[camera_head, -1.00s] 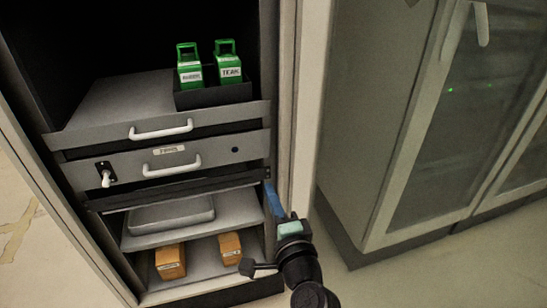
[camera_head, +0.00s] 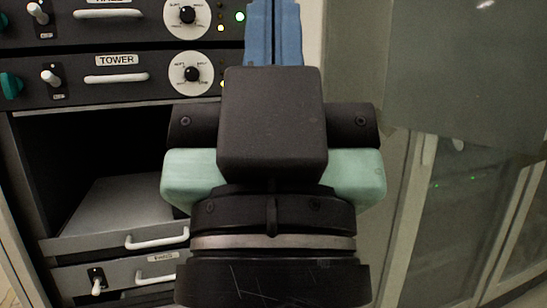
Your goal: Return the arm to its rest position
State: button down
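My gripper (camera_head: 273,35) is large in the middle of the head view and points up, in front of the right part of the rack. Its two blue fingers lie side by side with only a thin dark seam between them. Nothing shows between them, and their tips run to the top edge of the picture. The dark wrist of my arm, with pale green side pieces, fills the view below the fingers. It hides part of the rack.
The rack has a panel labelled TOWER (camera_head: 116,78), with a white handle, switch and dial. Below are an open bay with a grey shelf (camera_head: 125,205) and a drawer handle (camera_head: 157,238). A glass-fronted cabinet (camera_head: 470,190) stands at right.

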notch_tip(320, 180, up, 26)
jog(key=p, duration=2.3)
jog(key=shift+r+p, duration=0.25)
jog(key=shift+p, duration=0.15)
